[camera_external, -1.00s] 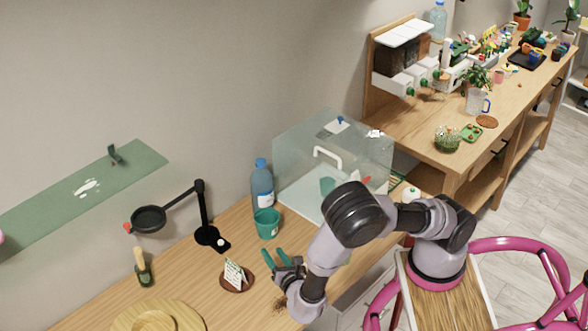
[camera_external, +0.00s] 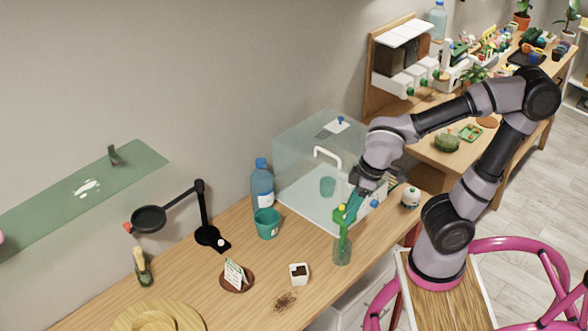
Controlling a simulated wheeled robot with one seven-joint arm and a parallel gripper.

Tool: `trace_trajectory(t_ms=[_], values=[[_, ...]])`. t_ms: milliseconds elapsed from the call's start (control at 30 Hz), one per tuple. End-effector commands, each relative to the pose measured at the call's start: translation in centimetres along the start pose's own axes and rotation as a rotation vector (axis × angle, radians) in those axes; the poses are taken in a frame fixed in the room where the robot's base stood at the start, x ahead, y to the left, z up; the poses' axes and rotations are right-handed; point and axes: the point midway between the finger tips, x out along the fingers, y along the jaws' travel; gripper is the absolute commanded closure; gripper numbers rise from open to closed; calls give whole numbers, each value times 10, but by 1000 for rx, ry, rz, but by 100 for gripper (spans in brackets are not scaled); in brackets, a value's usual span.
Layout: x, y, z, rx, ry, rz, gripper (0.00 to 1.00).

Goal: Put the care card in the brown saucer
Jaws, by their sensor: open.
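The care card (camera_external: 234,274), white with green marks, stands in the brown saucer (camera_external: 249,279) on the wooden table. It looks slightly tilted, and part of the saucer is hidden behind it. My gripper (camera_external: 353,208) is open, with teal fingers, well to the right of the card and above the table. It is close to the green head of a spray bottle (camera_external: 342,251); I cannot tell whether they touch.
A white pot with soil (camera_external: 299,273) and a patch of spilled soil (camera_external: 285,301) lie right of the saucer. A teal cup (camera_external: 267,224), a blue bottle (camera_external: 262,187) and a black magnifier stand (camera_external: 207,236) are behind. A clear case (camera_external: 300,160) stands behind my gripper.

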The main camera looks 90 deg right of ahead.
Motion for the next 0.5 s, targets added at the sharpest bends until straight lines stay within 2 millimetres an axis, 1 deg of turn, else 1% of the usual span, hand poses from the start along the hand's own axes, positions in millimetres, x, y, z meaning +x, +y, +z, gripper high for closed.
trace_trajectory(t_ms=[33, 100, 200, 333, 500], values=[[-16, -5, 2, 51, 63, -53, 52], [-33, -14, 5, 112, 129, -121, 52], [-52, -23, 8, 174, 201, -193, 52], [-65, -30, 10, 215, 246, -243, 52], [-67, -31, 11, 223, 254, -253, 52]])
